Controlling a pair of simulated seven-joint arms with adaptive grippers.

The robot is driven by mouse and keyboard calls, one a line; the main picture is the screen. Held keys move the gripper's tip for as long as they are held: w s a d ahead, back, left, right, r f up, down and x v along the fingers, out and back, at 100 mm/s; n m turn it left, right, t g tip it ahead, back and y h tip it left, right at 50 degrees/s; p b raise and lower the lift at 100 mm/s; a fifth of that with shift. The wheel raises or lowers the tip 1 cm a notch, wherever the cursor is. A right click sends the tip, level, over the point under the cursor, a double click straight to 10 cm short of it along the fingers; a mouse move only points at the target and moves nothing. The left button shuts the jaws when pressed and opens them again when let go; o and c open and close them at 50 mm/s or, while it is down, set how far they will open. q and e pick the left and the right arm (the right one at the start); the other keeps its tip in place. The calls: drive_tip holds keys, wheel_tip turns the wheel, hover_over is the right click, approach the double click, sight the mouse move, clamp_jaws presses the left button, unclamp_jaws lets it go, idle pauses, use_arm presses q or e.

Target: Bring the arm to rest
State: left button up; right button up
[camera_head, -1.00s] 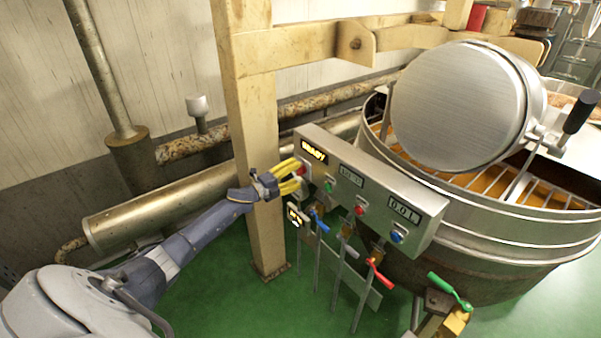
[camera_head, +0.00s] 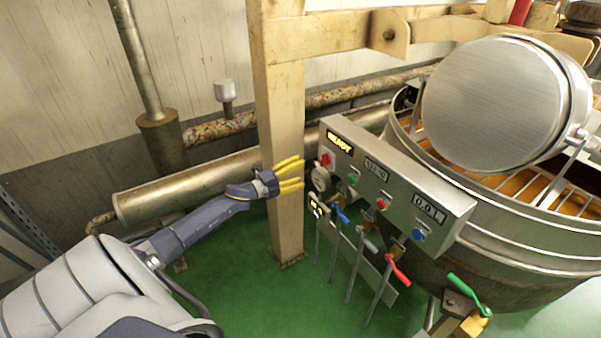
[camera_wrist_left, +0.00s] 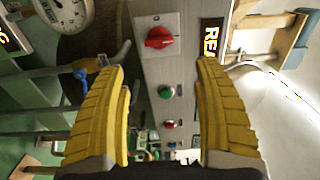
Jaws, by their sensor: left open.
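My left gripper (camera_head: 291,174) is open and empty, its yellow fingers pointing right, to the left of the control panel. In the left wrist view its two yellow fingers (camera_wrist_left: 168,110) stand apart with the panel (camera_wrist_left: 152,90) showing between them. The grey control box (camera_head: 395,185) carries a lit display, number displays and several red, green and blue buttons. A red knob (camera_head: 327,160) sits at its left end, apart from my fingers, and also shows in the left wrist view (camera_wrist_left: 159,37). My right gripper is not in view.
A wooden post (camera_head: 284,110) stands right by my left gripper. A large metal kettle (camera_head: 500,225) with a round lid (camera_head: 492,103) is at the right. Valves with blue, red (camera_head: 397,271) and green (camera_head: 467,292) handles are below the panel. Green floor (camera_head: 240,290) lies open below the arm.

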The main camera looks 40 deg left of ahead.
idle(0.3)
use_arm(q)
drive_tip(key=s+a+f+n+g+y, duration=0.15)
drive_tip(key=a+f+n+y, duration=0.3)
drive_tip(key=f, duration=0.45)
drive_tip(key=s+a+f+n+g+y, duration=0.1)
drive_tip(key=s+a+f+n+y, duration=0.25)
drive_tip(key=f, duration=0.65)
drive_tip(key=s+d+f+n+g, duration=0.25)
drive_tip(key=s+f, duration=0.45)
drive_tip(key=f, duration=0.4)
drive_tip(key=s+d+f+n+g, duration=0.15)
drive_tip(key=s+f+n, duration=0.25)
drive_tip(key=s+f, duration=0.5)
drive_tip(key=s+d+f+n+g, duration=0.1)
drive_tip(key=s+d+f+g, duration=0.3)
drive_tip(key=s+f, duration=0.45)
drive_tip(key=s+d+f+n+g, duration=0.2)
drive_tip(key=s+d+f, duration=0.4)
drive_tip(key=s+f, duration=0.25)
drive_tip(key=s+d+f+g+h, duration=0.1)
drive_tip(key=s+d+f, duration=0.2)
drive_tip(key=s+d, duration=0.6)
drive_tip(key=s+d+f+g, duration=0.2)
drive_tip(key=s+d, duration=0.7)
drive_tip(key=s, duration=0.5)
drive_tip(key=shift+s+f+n+h, duration=0.25)
drive_tip(key=shift+f+n+h, duration=0.15)
drive_tip(key=shift+f+n, duration=0.1)
